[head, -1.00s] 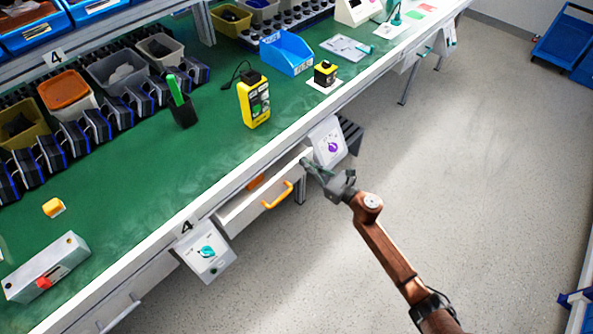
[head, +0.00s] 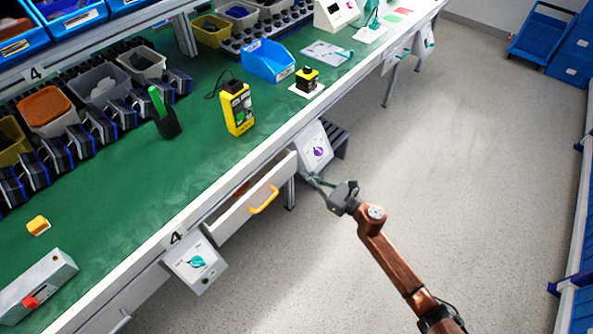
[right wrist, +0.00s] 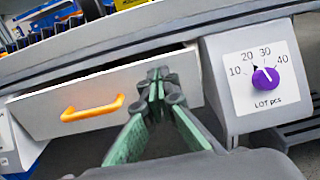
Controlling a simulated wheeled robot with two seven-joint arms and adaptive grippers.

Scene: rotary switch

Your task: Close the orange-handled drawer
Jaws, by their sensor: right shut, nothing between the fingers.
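The drawer (head: 236,214) under the green bench stands pulled out, with a dark gap above its front and an orange thing partly visible inside. Its orange handle (head: 263,200) is on the front panel. In the right wrist view the drawer front (right wrist: 40,112) and the handle (right wrist: 92,108) show left of the fingers. My right gripper (head: 312,180) is shut and empty, in front of the drawer's right end and apart from the handle. In the right wrist view its fingertips (right wrist: 158,80) overlap the right part of the drawer front; contact cannot be told. My left gripper is not in view.
A panel with a purple knob (head: 319,151) is right of the drawer, close to my right gripper. A panel with a teal knob (head: 197,262) hangs left of it. The floor (head: 450,150) in front of the bench is open.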

